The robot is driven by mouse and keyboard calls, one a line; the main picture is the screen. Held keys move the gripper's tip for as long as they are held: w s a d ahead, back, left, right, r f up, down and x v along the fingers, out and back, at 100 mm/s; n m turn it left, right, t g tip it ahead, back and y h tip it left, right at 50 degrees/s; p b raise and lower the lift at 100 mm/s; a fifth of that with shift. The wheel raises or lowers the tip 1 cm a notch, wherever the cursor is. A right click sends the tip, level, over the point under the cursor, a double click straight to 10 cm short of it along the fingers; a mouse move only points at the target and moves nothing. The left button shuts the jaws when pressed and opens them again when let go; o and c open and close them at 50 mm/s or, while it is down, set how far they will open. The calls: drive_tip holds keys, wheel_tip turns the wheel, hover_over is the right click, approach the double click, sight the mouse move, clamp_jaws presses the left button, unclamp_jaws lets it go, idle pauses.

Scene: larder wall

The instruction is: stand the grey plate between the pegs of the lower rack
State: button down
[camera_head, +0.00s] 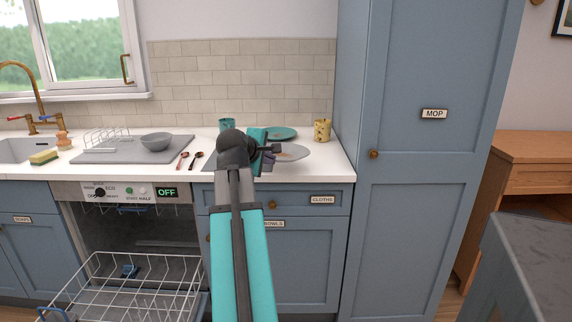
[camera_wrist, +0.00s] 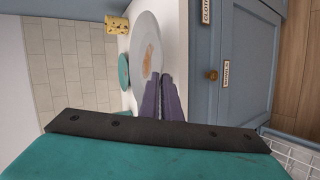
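The grey plate (camera_head: 292,153) lies on the counter near its front edge, right of my gripper. In the wrist view the plate (camera_wrist: 146,40) shows a brown smear on its face. My gripper (camera_head: 270,158) is low at the plate's left side. In the wrist view its purple fingertips (camera_wrist: 163,76) are close together and overlap the plate's near rim. I cannot tell whether the rim is between them. The lower rack (camera_head: 135,285), of white wire, is pulled out of the open dishwasher at the lower left. A blue item (camera_head: 129,271) is in it.
A teal plate (camera_head: 282,133) and a yellow spotted pot (camera_head: 322,130) stand behind the grey plate. A teal mug (camera_head: 226,125), two spoons (camera_head: 190,160) and a grey bowl (camera_head: 156,142) on a drainer (camera_head: 115,152) are to the left. A tall blue cupboard (camera_head: 430,180) closes the right side.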

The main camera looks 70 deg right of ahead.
drive_tip(key=w+a+n+t+y, duration=0.15)
drive_tip(key=w+a, duration=0.25)
drive_tip(key=w, duration=0.5)
drive_tip(key=w+a+n+t+h, duration=0.1)
drive_tip(key=w+a+n+t, duration=0.25)
drive_tip(key=w, duration=0.65)
drive_tip(key=w+a+f+n+t+y, duration=0.2)
drive_tip(key=w+a, duration=0.6)
drive_tip(key=w+a+f+n+t+y, duration=0.1)
drive_tip(key=w+a+f+n, duration=0.1)
drive_tip(key=w+a, duration=0.55)
drive_tip(key=w+a+f+n+t+y, duration=0.1)
drive_tip(key=w+a+f+n+y, duration=0.1)
drive_tip(key=a, duration=1.2)
drive_tip(key=w+a+f+n+t+y, duration=0.1)
drive_tip(key=w+a+f+n+y, duration=0.2)
drive_tip(key=a, duration=1.1)
drive_tip(key=w+a+f+n+t+y, duration=0.1)
drive_tip(key=w+a+f+n+y, duration=0.1)
drive_tip(key=w+a, duration=0.6)
drive_tip(key=a+n+y, duration=0.1)
drive_tip(key=a, duration=0.5)
drive_tip(key=shift+a+f+n+t+y, duration=0.3)
drive_tip(key=shift+a+t+y, duration=0.05)
drive_tip(key=shift+t, duration=0.05)
drive_tip(key=shift+a, duration=0.15)
